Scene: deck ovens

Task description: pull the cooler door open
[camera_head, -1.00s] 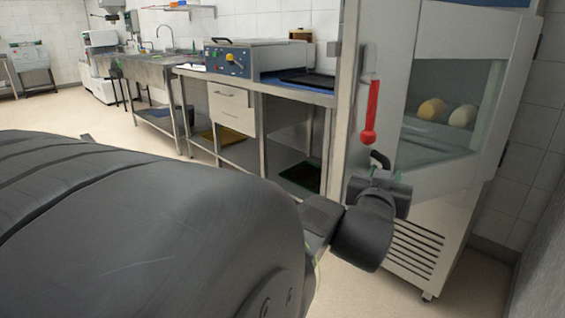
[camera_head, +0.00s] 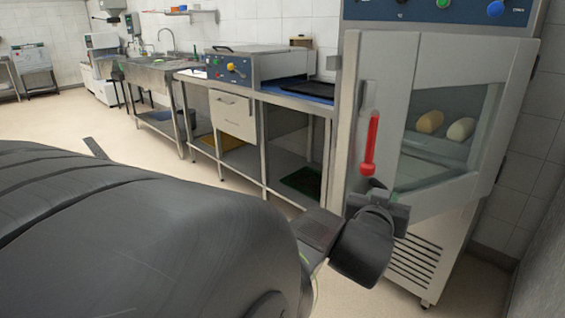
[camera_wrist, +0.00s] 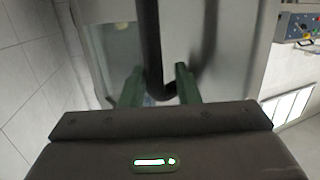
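The cooler door (camera_head: 450,75) is pale metal with a glass window, and it appears closed. Its upright red handle (camera_head: 371,145) is on the left side. In the wrist view a dark vertical bar (camera_wrist: 152,45), which looks like the handle in shadow, comes down between my two green fingers. My gripper (camera_head: 378,187) is at the lower end of the handle. In the wrist view my gripper (camera_wrist: 159,84) is open, with a visible gap between each finger and the bar. Whether anything touches is hidden in the head view.
Two loaves (camera_head: 445,126) show behind the glass. A blue control panel (camera_head: 420,12) is above the door. A steel counter (camera_head: 290,97) with a grill unit (camera_head: 255,65) stands to the left. A tiled wall (camera_head: 540,130) is close on the right.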

